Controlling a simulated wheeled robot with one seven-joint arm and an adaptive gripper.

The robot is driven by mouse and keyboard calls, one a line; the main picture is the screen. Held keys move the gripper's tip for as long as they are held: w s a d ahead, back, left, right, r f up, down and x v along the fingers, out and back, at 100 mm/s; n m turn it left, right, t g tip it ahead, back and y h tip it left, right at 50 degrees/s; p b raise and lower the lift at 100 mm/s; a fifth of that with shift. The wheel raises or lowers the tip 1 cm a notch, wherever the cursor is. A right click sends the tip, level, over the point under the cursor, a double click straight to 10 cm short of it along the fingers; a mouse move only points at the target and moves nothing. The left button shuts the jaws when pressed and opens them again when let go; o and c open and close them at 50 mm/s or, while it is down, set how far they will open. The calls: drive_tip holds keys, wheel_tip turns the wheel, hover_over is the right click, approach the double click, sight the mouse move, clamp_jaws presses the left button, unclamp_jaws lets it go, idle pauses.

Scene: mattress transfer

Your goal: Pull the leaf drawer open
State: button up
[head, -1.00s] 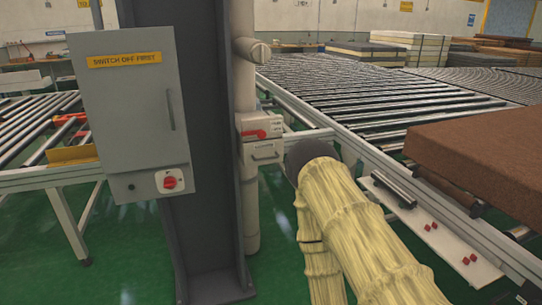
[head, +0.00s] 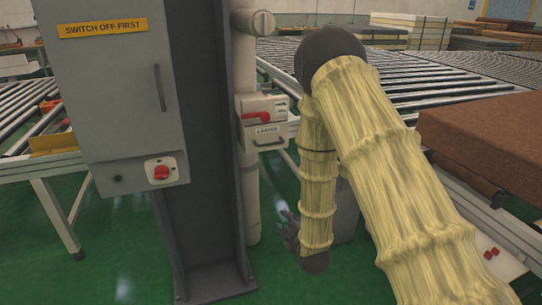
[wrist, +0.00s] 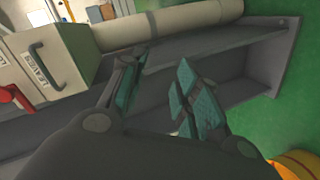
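The leaf drawer (head: 263,138) is a small grey-white drawer with a dark bar handle and a label. It sits low on a small box on the column and looks closed. It also shows tilted at the upper left of the wrist view (wrist: 62,50). My gripper (head: 284,232) hangs below and slightly right of the drawer in the head view, apart from it. In the wrist view my gripper (wrist: 160,78) has its teal-padded fingers spread with nothing between them. The drawer handle (wrist: 46,58) lies left of the fingers, untouched.
A red lever (head: 256,116) is on the box just above the drawer. A grey cabinet (head: 105,95) with a red switch stands left of the dark column (head: 203,180). A grey bin (head: 344,212) is behind my arm. Roller conveyors (head: 420,85) lie behind.

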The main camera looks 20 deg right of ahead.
sight(271, 144)
drive_tip(key=w+r+n+t+b, duration=0.1)
drive_tip(key=w+r+n+t, duration=0.25)
drive_tip(key=r, duration=0.55)
drive_tip(key=w+r+n+t, duration=0.2)
drive_tip(key=w+r, duration=0.3)
drive_tip(key=r, duration=0.4)
drive_tip(key=shift+y, duration=0.3)
drive_tip(key=w, duration=0.3)
drive_tip(key=w+r, duration=0.1)
drive_tip(key=w, duration=0.3)
drive_tip(key=w+p, duration=0.1)
drive_tip(key=w, duration=0.2)
drive_tip(key=shift+w+d+r, duration=0.15)
drive_tip(key=shift+w+d, duration=0.15)
drive_tip(key=shift+w, duration=0.05)
clamp_jaws()
